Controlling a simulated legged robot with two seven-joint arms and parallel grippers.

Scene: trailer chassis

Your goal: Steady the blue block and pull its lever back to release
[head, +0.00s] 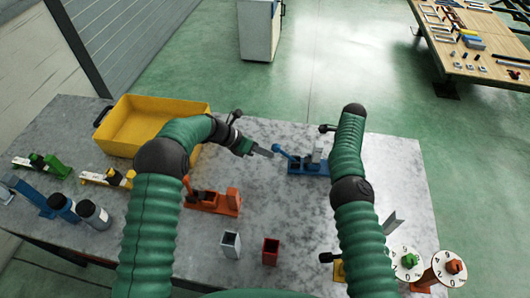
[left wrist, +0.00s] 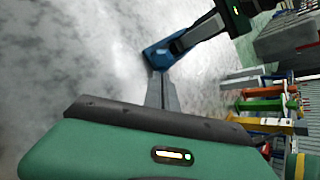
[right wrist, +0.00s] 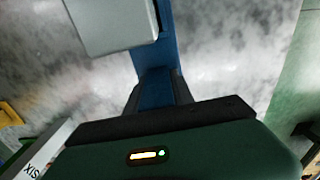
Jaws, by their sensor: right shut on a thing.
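The blue block (head: 308,168) has a grey upright part (head: 317,152) and stands on the metal table. Its blue lever (head: 278,149) points to the left and ends in a round knob. My left gripper (head: 268,152) is just left of the knob, its fingers together and apparently empty. In the left wrist view the fingertips (left wrist: 160,76) lie close to the blue block (left wrist: 158,52); I cannot tell if they touch. My right gripper (right wrist: 156,88) is shut on the block's blue base (right wrist: 155,93) in the right wrist view. In the head view my right arm hides that gripper.
A yellow bin (head: 145,122) stands at the back left. An orange lever block (head: 215,202), a grey cup (head: 230,244) and a red cup (head: 271,250) are nearer. Green (head: 42,165) and yellow (head: 108,178) blocks are at left. Numbered dials (head: 407,262) stand at front right.

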